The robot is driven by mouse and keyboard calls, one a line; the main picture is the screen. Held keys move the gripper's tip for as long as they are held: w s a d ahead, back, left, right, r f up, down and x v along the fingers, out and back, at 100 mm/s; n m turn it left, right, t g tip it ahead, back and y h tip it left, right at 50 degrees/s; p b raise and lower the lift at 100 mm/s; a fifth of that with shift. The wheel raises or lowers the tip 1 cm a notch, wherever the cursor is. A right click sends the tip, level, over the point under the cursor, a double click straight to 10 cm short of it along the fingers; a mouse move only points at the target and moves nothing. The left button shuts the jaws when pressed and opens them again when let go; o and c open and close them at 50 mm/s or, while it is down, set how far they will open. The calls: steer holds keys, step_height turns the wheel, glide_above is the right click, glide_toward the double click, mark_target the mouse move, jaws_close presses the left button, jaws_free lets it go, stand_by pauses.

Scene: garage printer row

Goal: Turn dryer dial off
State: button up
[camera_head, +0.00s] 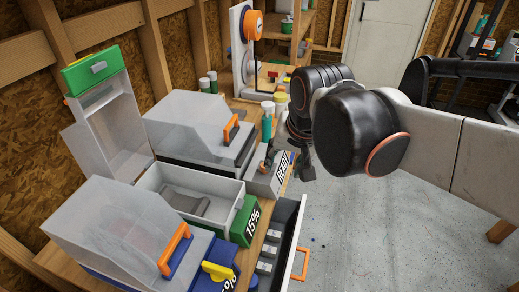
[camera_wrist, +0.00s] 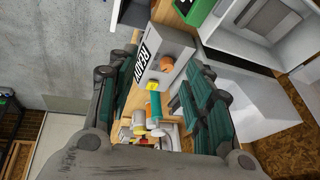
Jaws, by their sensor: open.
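In the head view my gripper (camera_head: 302,160) hangs beside the box, partly hidden by my arm. Contact cannot be told.
Clear-lidded bins with orange handles (camera_head: 231,127) line the bench. A blue-based bin (camera_head: 105,277) has a yellow lever (camera_head: 217,271). An open grey drawer (camera_head: 289,232) juts out below, with an orange handle. Bottles (camera_head: 267,120) stand behind the box.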

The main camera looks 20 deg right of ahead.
steer(key=w+m+g+p, duration=0.55)
steer(key=w+m, duration=0.45)
steer(key=w, duration=0.4)
steer(key=shift+t, duration=0.45)
steer(key=f+b, duration=0.2)
steer(key=f, duration=0.4)
steer(key=f+b, duration=0.2)
steer(key=f, duration=0.5)
steer(key=shift+w+a+f, duration=0.1)
steer(key=shift+w+f, duration=0.1)
steer(key=c, duration=1.1)
